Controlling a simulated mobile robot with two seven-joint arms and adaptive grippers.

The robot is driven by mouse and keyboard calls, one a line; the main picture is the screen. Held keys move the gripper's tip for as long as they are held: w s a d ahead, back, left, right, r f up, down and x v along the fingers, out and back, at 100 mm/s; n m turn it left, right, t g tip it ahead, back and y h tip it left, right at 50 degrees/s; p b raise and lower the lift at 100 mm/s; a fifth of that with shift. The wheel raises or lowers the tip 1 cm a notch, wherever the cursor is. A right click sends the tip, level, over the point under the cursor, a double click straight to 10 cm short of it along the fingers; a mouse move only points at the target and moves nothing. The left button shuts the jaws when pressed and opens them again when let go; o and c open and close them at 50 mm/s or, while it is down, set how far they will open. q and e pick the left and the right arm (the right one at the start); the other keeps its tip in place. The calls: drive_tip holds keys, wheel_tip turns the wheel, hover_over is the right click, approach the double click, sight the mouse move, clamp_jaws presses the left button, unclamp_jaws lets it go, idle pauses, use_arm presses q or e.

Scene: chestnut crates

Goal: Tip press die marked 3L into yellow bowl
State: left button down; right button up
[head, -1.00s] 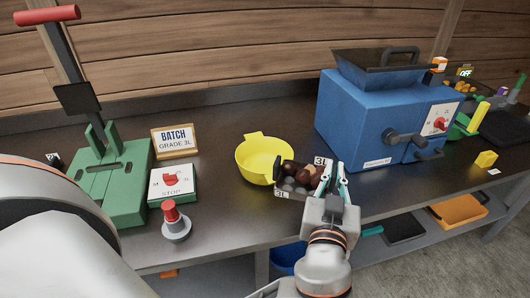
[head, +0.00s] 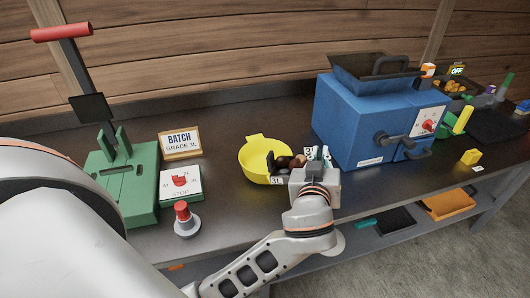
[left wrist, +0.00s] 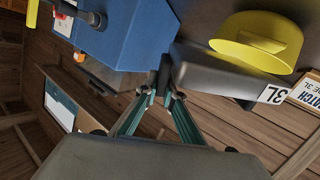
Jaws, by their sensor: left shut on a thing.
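The press die marked 3L (head: 278,181) is a dark grey tray with white 3L labels, holding several brown chestnuts (head: 298,162). It is at the right front side of the yellow bowl (head: 250,162), overlapping its rim in the head view. My left gripper (head: 319,155) is shut on the die at its right side. The left wrist view shows the die's grey wall (left wrist: 225,72) beside the teal fingers (left wrist: 165,88), with the yellow bowl (left wrist: 262,30) beyond. I cannot tell the die's exact tilt or whether it touches the bowl. My right gripper is not in view.
A blue machine (head: 360,120) stands right of the bowl. A green press (head: 125,180), a BATCH GRADE 3L sign (head: 180,145), a switch box (head: 180,184) and a red-topped button (head: 185,220) are to the left. A small yellow block (head: 470,157) lies far right.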

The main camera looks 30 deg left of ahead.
use_arm(q)
drive_tip(key=shift+w+a+r+p, duration=0.15)
drive_tip(key=shift+a+r+p, duration=0.35)
drive_tip(key=shift+p, duration=0.1)
drive_tip(key=shift+w+a+n+g+h, duration=0.15)
drive_tip(key=shift+a+n+g+h, duration=0.05)
drive_tip(key=shift+n+g+h, duration=0.1)
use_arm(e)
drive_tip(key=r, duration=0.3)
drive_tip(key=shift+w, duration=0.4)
use_arm(q)
drive_tip(key=shift+a+p, duration=0.2)
drive_tip(key=shift+p, duration=0.2)
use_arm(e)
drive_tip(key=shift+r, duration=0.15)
use_arm(q)
drive_tip(key=shift+w+a, duration=0.2)
drive_tip(key=shift+a, duration=0.1)
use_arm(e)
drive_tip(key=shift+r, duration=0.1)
use_arm(q)
drive_tip(key=shift+w+a+f+n+g+p, duration=0.1)
drive_tip(key=shift+w+a+n+g+p, duration=0.05)
drive_tip(key=shift+a+n+g+p, duration=0.25)
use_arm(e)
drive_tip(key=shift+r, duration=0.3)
use_arm(q)
drive_tip(key=shift+a, duration=0.1)
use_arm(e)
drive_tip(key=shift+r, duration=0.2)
